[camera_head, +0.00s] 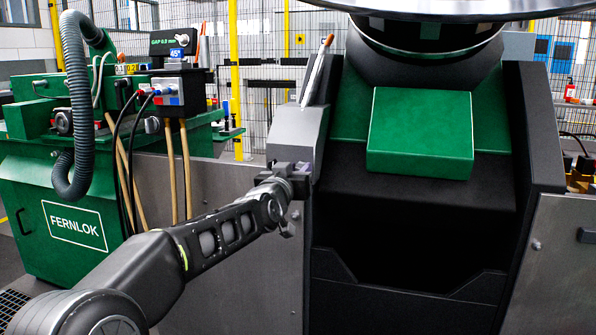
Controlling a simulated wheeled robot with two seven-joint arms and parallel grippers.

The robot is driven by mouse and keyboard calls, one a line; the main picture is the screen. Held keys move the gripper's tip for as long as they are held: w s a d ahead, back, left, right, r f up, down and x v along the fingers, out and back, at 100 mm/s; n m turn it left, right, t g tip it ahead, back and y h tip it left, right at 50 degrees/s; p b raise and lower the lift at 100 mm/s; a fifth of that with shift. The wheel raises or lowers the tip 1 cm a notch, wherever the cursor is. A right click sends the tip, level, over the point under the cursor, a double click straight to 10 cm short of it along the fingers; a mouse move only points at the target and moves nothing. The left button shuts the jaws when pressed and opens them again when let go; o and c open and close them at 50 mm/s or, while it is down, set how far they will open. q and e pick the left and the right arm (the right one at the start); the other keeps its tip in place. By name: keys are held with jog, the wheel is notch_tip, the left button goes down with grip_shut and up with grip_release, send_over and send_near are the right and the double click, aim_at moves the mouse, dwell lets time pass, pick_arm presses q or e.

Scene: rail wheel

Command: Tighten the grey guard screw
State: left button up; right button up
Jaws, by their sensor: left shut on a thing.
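The grey guard (298,135) stands at the left edge of the dark machine housing, in the middle of the head view. My left gripper (297,176) is at the lower end of this guard, with the arm reaching in from the lower left. It is shut at the spot where the guard screw sits, and its jaws and wrist hide the screw. I cannot see the screw's head or how far in it is. My right gripper is not in view.
A green block (421,133) sits on the machine's front above a dark opening. A large wheel rim (450,8) hangs over the top. A green FERNLOK cabinet (75,225) with a grey hose (80,100) and cables stands at left. A pointed tool (318,68) rises above the guard.

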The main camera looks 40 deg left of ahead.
pick_arm(q)
grip_shut()
jog(key=shift+m+p, duration=0.3)
jog(key=shift+p, duration=0.05)
jog(key=shift+r+m+p, duration=0.15)
jog(key=shift+m+p, duration=0.5)
jog(key=shift+m, duration=0.05)
jog(key=m+p, duration=0.3)
jog(key=m, duration=0.2)
jog(key=shift+d, duration=0.15)
jog(key=m+p, duration=0.1)
jog(key=m, duration=0.2)
jog(key=m+p, duration=0.1)
jog(key=m, duration=0.2)
jog(key=m+p, duration=0.1)
jog(key=m, duration=0.3)
jog(key=shift+f, duration=0.25)
jog(key=shift+p, duration=0.3)
jog(key=o, duration=0.9)
grip_release()
